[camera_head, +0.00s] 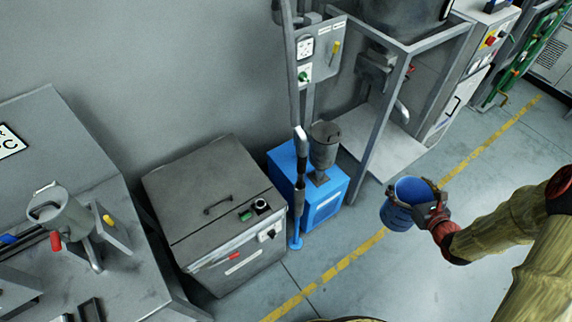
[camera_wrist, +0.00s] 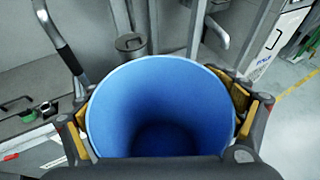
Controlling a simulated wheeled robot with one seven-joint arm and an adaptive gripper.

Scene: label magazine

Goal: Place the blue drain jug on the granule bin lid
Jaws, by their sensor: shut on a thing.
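The blue drain jug (camera_head: 398,216) is a round, open-topped blue vessel, held roughly upright at the right of the head view, above the floor. My gripper (camera_head: 416,203) is shut on it, with a finger on each side of its body. In the wrist view the jug (camera_wrist: 160,85) fills the middle, its inside looks empty, and the gripper fingers (camera_wrist: 163,115) show at both sides. What I take for the granule bin lid (camera_head: 190,185) is the flat grey top of a box at centre left, apart from the jug. It has a dark handle, and a green button and black knob near its edge.
A blue unit (camera_head: 325,205) with a grey canister (camera_head: 324,145) stands between the bin and the jug. A vertical pole (camera_head: 298,150) rises beside it. A metal frame (camera_head: 385,110) stands behind. A bench (camera_head: 100,215) with a metal vessel (camera_head: 62,212) is at left.

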